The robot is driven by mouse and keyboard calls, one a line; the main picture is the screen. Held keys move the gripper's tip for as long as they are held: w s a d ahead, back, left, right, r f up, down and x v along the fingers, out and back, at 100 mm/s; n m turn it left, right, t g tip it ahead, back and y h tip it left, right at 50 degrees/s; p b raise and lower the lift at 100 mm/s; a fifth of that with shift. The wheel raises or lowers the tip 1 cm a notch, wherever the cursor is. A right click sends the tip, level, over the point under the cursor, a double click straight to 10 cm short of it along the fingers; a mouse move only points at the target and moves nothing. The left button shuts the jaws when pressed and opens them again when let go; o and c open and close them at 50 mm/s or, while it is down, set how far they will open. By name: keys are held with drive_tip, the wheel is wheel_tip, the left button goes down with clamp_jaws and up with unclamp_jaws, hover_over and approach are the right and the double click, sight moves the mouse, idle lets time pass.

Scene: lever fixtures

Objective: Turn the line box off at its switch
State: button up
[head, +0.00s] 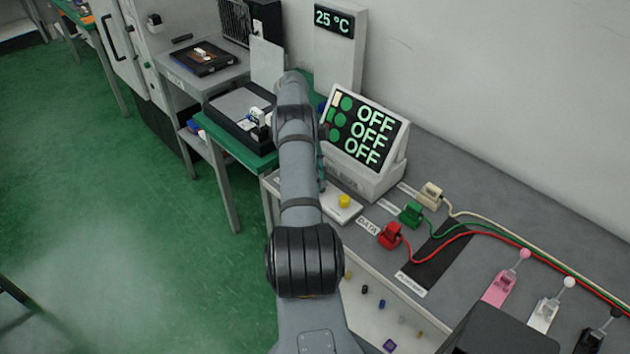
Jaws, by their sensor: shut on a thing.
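The line box (378,178) is a pale console on the grey bench, right of my arm. Its tilted black screen (362,131) reads OFF on three rows, with green round marks beside them. The lettering on its lower front is partly covered by my arm. I cannot make out its switch; the box's left side is behind my arm. My arm rises from the bottom centre and its far end reaches up to the left of the box. My gripper is hidden behind the arm, so its fingers and what they hold do not show.
A yellow button (344,201) sits on a white plate before the box. Red (390,235), green (411,213) and cream (430,194) plugs with cables lie to the right. Pink (499,288) and white (543,314) levers stand at lower right. Green floor at left is mostly clear.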

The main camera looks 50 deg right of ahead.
idle(0.3)
drive_tip(key=o, duration=1.2)
drive_tip(key=shift+s+d+r+p, duration=0.1)
drive_tip(key=shift+d+r+p, duration=0.1)
drive_tip(key=shift+p, duration=0.35)
drive_tip(key=shift+a+t+p, duration=0.1)
drive_tip(key=shift+t+p, duration=0.3)
